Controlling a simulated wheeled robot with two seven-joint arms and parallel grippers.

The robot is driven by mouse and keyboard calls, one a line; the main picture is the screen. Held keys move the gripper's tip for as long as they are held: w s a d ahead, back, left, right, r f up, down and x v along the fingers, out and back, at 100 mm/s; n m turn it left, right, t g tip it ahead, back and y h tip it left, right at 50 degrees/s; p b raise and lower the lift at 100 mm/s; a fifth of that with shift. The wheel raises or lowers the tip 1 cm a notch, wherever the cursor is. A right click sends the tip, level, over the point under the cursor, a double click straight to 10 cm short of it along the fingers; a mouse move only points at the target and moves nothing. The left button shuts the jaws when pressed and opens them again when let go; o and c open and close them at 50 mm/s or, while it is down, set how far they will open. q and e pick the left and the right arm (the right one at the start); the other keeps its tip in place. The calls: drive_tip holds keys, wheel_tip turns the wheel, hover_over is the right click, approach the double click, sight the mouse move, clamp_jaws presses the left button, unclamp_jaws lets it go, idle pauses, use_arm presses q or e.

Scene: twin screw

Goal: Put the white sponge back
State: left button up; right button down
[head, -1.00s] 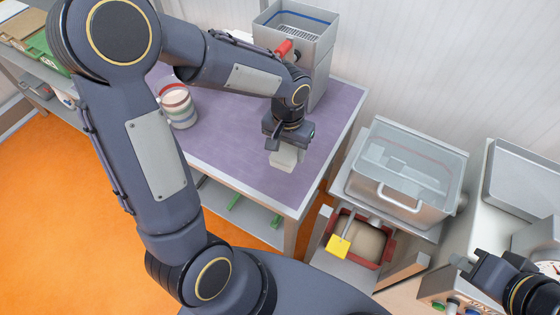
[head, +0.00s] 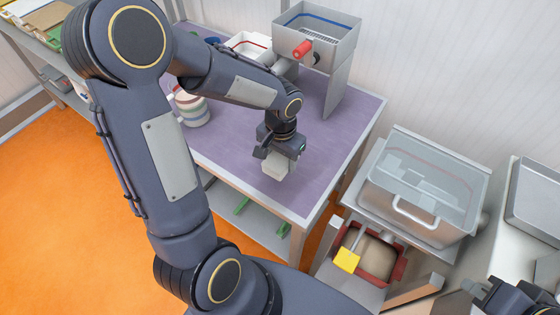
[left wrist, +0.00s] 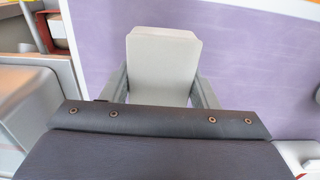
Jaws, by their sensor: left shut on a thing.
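The white sponge (head: 276,168) is a pale block between the fingers of my left gripper (head: 280,154), over the purple tabletop (head: 230,145) near its front right part. In the left wrist view the white sponge (left wrist: 162,50) sticks out past the two grey fingers of the left gripper (left wrist: 160,88), one on each side. I cannot tell whether the sponge touches the tabletop. My right gripper (head: 500,296) is partly cut off at the lower right edge, and its fingers are not clear.
A grey metal dispenser (head: 315,35) with a red knob stands at the table's back. A striped cup (head: 190,108) and a white tray (head: 246,44) are behind my left arm. A clear-lidded steel bin (head: 425,190) stands right of the table. The tabletop around the gripper is clear.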

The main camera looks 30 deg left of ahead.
sight(280, 164)
use_arm(q)
drive_tip(key=shift+w+a+f, duration=0.3)
drive_tip(key=shift+w+f, duration=0.1)
drive_tip(key=shift+f, duration=0.2)
drive_tip(key=shift+w+a+f, duration=0.25)
drive_tip(key=shift+w+f, duration=0.1)
drive_tip(key=shift+f, duration=0.2)
drive_tip(key=shift+w+a+f, duration=0.1)
drive_tip(key=shift+w+f, duration=0.05)
drive_tip(key=shift+f, duration=1.55)
drive_tip(key=shift+f, duration=0.25)
drive_tip(key=o, duration=1)
drive_tip(key=shift+r, duration=0.1)
drive_tip(key=shift+c, duration=0.2)
drive_tip(key=shift+r, duration=0.1)
